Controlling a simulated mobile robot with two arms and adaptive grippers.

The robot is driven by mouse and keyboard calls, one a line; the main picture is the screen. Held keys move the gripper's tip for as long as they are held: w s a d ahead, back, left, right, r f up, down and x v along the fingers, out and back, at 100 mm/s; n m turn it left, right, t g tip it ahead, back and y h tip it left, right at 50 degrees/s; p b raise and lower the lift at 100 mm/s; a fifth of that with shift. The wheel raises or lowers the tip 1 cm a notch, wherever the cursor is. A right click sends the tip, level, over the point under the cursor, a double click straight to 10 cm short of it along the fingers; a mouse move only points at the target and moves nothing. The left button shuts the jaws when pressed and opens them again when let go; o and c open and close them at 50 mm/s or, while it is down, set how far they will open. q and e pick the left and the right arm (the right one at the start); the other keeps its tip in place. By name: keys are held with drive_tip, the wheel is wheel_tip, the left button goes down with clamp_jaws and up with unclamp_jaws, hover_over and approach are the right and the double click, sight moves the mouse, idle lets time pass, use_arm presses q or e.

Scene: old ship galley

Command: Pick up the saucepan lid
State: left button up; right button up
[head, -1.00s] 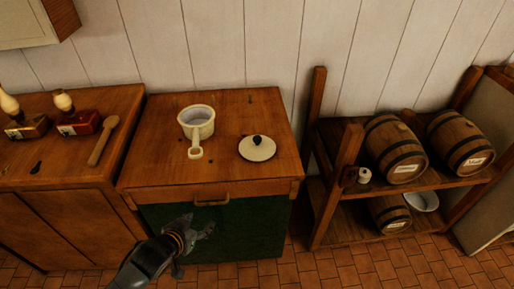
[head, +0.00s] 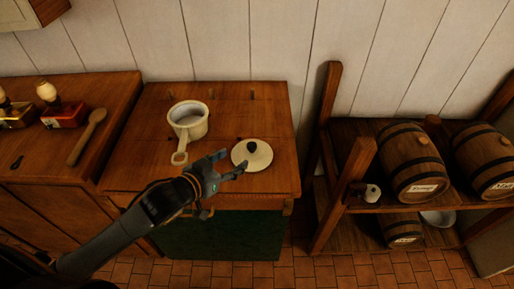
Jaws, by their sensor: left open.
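The saucepan lid (head: 259,159) is a cream disc with a black knob, lying flat on the wooden cabinet top. The cream saucepan (head: 189,122) stands open to its left, with its handle toward the front. My left gripper (head: 229,165) is open and empty, above the front part of the cabinet top. Its fingers point right at the lid's left edge and overlap it slightly in the picture. I cannot tell whether they touch it. My right gripper is not in view.
The wooden cabinet (head: 270,188) has bare top around the lid. On the left counter lie a wooden spoon (head: 88,136) and a red-based bottle-like item (head: 62,112). A rack with barrels (head: 411,162) stands to the right, its post (head: 326,150) near the cabinet.

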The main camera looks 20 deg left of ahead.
sight(249, 148)
use_arm(q)
drive_tip(key=x, duration=0.5)
drive_tip(key=shift+w+f, duration=0.1)
drive_tip(key=shift+w, duration=0.15)
drive_tip(key=shift+w+d+f, duration=0.1)
drive_tip(key=shift+w+d, duration=0.05)
drive_tip(key=shift+w, duration=0.15)
drive_tip(key=shift+w+d+f, duration=0.1)
drive_tip(key=shift+w, duration=0.5)
drive_tip(key=x, duration=0.3)
drive_tip(key=shift+w+p, duration=0.3)
drive_tip(key=shift+p, duration=0.05)
drive_tip(key=shift+w+d+f, duration=0.15)
drive_tip(key=shift+w, duration=0.05)
drive_tip(key=shift+c, duration=0.2)
clamp_jaws()
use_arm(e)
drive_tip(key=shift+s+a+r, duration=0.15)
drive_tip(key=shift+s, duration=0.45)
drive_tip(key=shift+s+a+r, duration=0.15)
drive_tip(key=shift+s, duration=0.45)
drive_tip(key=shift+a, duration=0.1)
